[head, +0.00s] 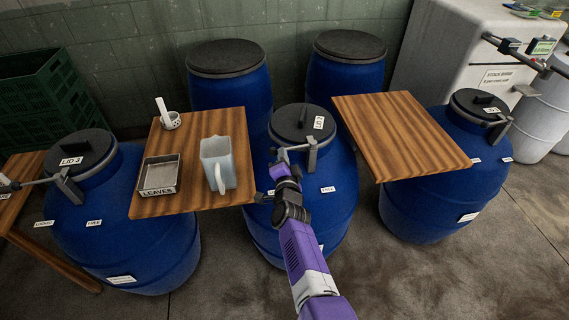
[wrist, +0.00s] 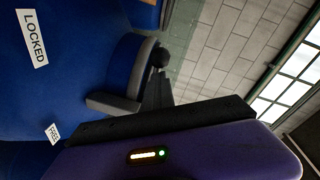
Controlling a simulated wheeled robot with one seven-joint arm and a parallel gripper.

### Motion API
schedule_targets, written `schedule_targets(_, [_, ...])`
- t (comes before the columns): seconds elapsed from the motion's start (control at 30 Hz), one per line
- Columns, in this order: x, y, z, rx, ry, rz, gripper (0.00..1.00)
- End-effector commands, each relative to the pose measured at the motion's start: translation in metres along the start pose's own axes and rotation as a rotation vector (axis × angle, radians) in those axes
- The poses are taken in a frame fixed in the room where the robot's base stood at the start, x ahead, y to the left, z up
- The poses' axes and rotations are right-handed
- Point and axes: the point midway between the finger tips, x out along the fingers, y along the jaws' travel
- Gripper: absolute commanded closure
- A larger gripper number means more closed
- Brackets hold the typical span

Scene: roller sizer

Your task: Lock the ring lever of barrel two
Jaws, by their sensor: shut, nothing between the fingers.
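Barrel two (head: 335,215) is the blue drum in the middle, with a dark lid (head: 303,122) and a grey ring clamp. Its ring lever (head: 296,148) reaches left from the clamp at the front of the rim. My gripper (head: 280,170) is at the lever's left end, its jaws shut and empty. In the wrist view a dark grey lever part (wrist: 112,103) lies close beside the black finger (wrist: 165,120); I cannot tell whether they touch. My gripper hides part of the barrel front.
A wooden table (head: 185,207) left of barrel two holds a jug (head: 215,160), a LEAVES tray (head: 160,189) and a small white pot (head: 172,121). Another wooden top (head: 400,130) stands right. Blue barrels stand left (head: 125,235) and right (head: 425,200). Floor in front is clear.

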Motion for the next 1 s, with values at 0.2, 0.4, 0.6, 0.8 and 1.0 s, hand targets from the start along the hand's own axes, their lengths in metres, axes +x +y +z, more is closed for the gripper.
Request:
schedule_targets(0.2, [-0.034,-0.008,-0.004,0.001,0.005,-0.007,1.00])
schedule_targets(0.4, [-0.061,-0.006,-0.002,-0.004,0.005,-0.008,1.00])
schedule_targets(0.6, [-0.075,-0.003,-0.002,-0.006,0.007,-0.006,1.00])
schedule_targets(0.8, [-0.077,-0.002,-0.002,-0.008,0.007,-0.006,1.00])
schedule_targets(1.0, [-0.077,-0.002,-0.002,-0.008,0.007,-0.006,1.00])
